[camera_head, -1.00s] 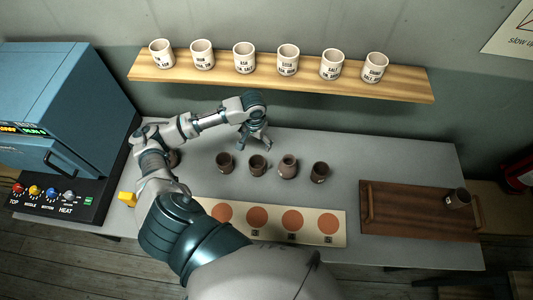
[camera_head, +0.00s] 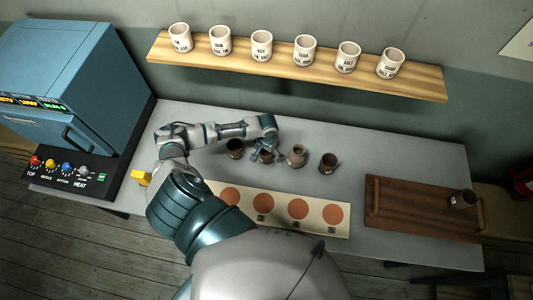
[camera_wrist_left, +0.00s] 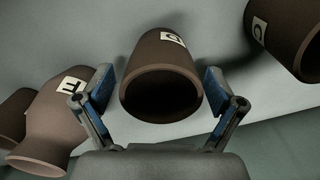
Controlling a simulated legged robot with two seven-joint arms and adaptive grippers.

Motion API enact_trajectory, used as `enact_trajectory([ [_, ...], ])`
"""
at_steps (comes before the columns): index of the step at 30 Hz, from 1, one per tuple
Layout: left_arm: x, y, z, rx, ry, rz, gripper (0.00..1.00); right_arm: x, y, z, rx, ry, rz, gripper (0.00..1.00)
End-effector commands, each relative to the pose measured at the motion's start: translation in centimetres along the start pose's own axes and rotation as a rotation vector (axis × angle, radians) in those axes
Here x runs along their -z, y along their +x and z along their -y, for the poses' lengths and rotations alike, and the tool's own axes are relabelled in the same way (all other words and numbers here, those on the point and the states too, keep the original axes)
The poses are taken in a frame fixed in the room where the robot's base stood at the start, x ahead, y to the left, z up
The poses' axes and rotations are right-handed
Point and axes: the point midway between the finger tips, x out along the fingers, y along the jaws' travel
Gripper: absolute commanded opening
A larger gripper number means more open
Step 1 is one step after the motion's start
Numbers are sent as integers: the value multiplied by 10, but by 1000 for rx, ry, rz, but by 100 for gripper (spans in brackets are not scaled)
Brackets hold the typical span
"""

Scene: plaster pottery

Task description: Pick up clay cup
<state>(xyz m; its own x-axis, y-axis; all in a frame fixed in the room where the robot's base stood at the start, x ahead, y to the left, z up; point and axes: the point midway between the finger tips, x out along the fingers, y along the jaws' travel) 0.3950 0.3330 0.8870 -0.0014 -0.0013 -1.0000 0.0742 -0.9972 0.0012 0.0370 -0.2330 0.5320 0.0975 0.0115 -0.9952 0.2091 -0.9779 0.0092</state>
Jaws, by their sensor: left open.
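Several dark brown clay cups stand in a row on the grey table. The second cup from the left (camera_head: 266,157) is partly hidden by my left gripper (camera_head: 265,149). In the left wrist view this cup (camera_wrist_left: 158,50) carries a small white letter label. There the two blue-padded fingers of my left gripper (camera_wrist_left: 158,82) are open, one on each side of the cup, with visible gaps. The leftmost cup (camera_head: 235,148) and a narrow-necked vessel (camera_head: 296,156) stand on either side. A cup with a handle (camera_head: 328,163) is farther right. My right gripper is not in view.
A board with orange circles (camera_head: 314,213) lies at the table's front. A blue kiln (camera_head: 60,80) stands at left, and a shelf (camera_head: 420,87) of white cups is behind.

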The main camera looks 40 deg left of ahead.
Motion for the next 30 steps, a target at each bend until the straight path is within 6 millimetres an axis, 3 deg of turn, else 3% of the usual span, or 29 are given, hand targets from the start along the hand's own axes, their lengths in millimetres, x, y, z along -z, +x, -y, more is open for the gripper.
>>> enact_trajectory([
  [4, 1, 15, 2, 0, -2, 0, 94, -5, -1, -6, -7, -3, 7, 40],
  [11, 1, 16, 4, -1, -1, -1, 94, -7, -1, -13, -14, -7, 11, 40],
  [20, 1, 16, 4, 0, -1, -1, 19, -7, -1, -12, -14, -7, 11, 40],
  [30, 1, 13, 3, -1, -1, -2, 18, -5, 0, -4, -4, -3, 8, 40],
])
